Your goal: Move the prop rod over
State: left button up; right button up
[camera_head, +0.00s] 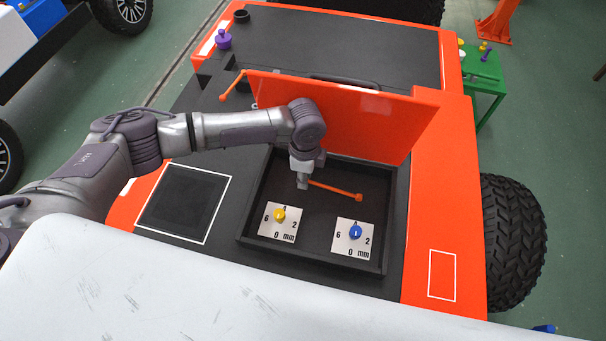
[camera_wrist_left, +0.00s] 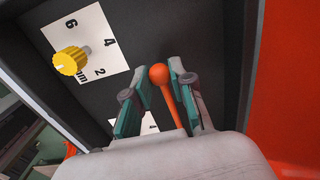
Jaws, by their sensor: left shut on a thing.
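The orange prop rod (camera_head: 336,190) lies over the open black bay, with its knobbed end pointing right. My left gripper (camera_head: 303,184) is shut on the rod's left part, above the bay. In the left wrist view, the rod (camera_wrist_left: 160,90) shows a round ball end between the green-padded fingers (camera_wrist_left: 160,84). The orange lid (camera_head: 345,120) stands raised behind the bay. Whether the rod touches the lid or the bay floor I cannot tell. My right gripper is not in view.
The bay (camera_head: 312,253) holds a yellow knob (camera_head: 279,215) and a blue knob (camera_head: 355,231) on white scale plates. A second orange rod-like piece (camera_head: 232,87) shows left of the lid. A white-outlined black square (camera_head: 184,203) is clear. A green table (camera_head: 487,75) stands at right.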

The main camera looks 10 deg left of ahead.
pick_arm(q)
jog(key=shift+d+r+p, duration=0.2)
jog(key=shift+r+p, duration=0.2)
jog(key=shift+r, duration=0.3)
jog(key=shift+d+r+p, duration=0.3)
jog(key=shift+r+p, duration=0.55)
jog(key=shift+p, duration=0.05)
jog(key=shift+d+r+p, duration=0.25)
jog(key=shift+r+p, duration=0.25)
jog(key=shift+r, duration=0.05)
jog(key=shift+d+r+p, duration=0.25)
jog(key=shift+r+p, duration=0.25)
jog(key=shift+d+r, duration=0.1)
jog(key=shift+d, duration=0.05)
jog(key=shift+d+r+p, duration=1.35)
jog(key=shift+r+p, duration=0.25)
jog(key=shift+d, duration=0.2)
jog(key=shift+r, duration=0.1)
